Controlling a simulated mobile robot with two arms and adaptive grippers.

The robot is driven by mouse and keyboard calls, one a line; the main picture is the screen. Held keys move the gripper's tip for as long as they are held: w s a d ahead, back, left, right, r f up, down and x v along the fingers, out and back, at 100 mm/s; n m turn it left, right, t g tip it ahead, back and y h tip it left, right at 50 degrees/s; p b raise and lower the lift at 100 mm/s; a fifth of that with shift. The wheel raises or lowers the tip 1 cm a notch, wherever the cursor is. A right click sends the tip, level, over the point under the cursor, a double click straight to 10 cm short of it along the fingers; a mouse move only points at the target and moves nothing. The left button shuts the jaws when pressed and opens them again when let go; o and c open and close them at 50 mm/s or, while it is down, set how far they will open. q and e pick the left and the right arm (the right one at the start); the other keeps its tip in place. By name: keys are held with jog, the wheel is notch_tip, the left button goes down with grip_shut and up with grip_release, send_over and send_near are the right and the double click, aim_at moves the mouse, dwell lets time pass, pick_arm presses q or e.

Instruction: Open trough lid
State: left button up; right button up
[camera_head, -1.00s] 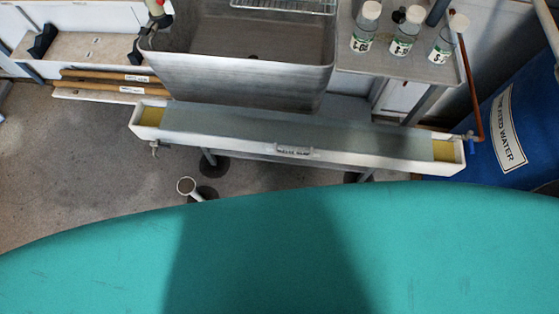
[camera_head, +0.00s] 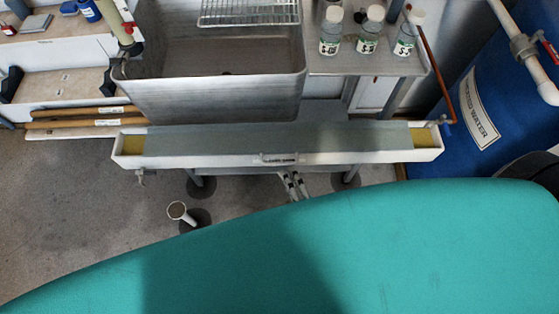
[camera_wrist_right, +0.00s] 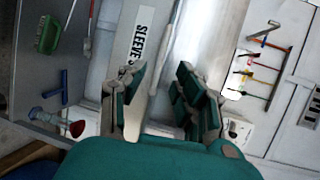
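The long white trough (camera_head: 118,149) stands in the middle of the head view, in front of the sink. Its flat grey lid (camera_head: 275,138) covers most of the top, and yellowish contents show at both ends. A small labelled handle (camera_head: 279,158) sits at the middle of the front side. My left gripper is not in view.
A metal sink (camera_head: 215,98) stands behind the trough. Several labelled bottles (camera_head: 368,30) stand on the shelf at the right. A blue water barrel (camera_head: 495,80) is at the far right. A white pipe end (camera_head: 180,212) rises from the floor. The right wrist view shows a lettered panel (camera_wrist_right: 141,38) and hanging tools.

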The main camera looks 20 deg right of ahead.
aim_at(280, 164)
jog(key=x, duration=0.6)
jog(key=shift+w, duration=0.2)
grip_shut()
jog(key=shift+s+f, duration=0.1)
jog(key=shift+s, duration=0.05)
